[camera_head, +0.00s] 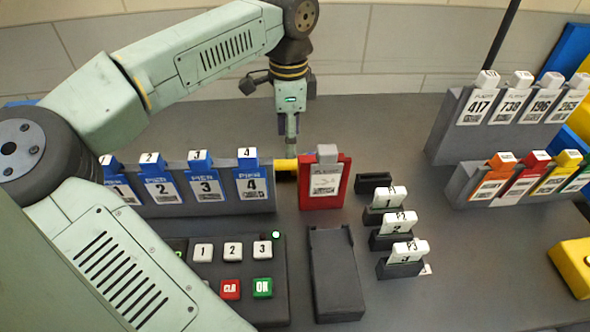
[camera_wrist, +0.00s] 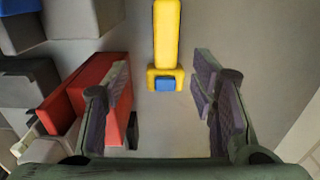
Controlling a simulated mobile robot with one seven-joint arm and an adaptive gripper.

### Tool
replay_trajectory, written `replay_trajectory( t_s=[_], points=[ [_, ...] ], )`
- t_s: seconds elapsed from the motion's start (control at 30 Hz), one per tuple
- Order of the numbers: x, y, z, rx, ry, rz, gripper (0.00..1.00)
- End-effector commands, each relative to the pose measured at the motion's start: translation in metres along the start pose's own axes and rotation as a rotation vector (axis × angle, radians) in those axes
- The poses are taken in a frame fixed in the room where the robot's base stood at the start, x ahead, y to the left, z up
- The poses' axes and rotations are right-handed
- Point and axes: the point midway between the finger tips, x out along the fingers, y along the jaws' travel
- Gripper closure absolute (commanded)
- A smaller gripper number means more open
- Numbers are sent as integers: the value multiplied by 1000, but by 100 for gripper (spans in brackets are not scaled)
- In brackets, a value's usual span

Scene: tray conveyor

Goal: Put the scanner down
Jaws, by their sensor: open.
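A yellow scanner-like tool (camera_wrist: 167,35) with a blue patch at its near end lies on the grey surface in the wrist view. In the head view a small yellow part (camera_head: 286,165) of it shows below my gripper, between the blue number 4 card and the red holder. My gripper (camera_wrist: 165,90) is open, its two fingers apart on either side of the tool's near end, with nothing between them touching.
A red holder (camera_head: 323,186) stands close beside my gripper. Blue PIER cards (camera_head: 206,187) stand in a rack to the left. A keypad (camera_head: 232,262) and an empty dark stand (camera_head: 333,275) lie in front. P1 to P3 tags (camera_head: 397,224) stand right of them.

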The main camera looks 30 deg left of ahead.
Motion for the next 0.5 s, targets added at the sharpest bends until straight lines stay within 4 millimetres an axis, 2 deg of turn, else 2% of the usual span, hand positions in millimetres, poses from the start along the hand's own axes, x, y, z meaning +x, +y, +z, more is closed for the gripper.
replay_trajectory(
  t_s=[0.03, 0.27, 0.5],
  points=[
    [14, 0, 0, 1, 1, 2, 48],
    [30, -2, -1, 2, 2, 2, 48],
    [66, -8, -3, 3, 3, 2, 48]
  ],
)
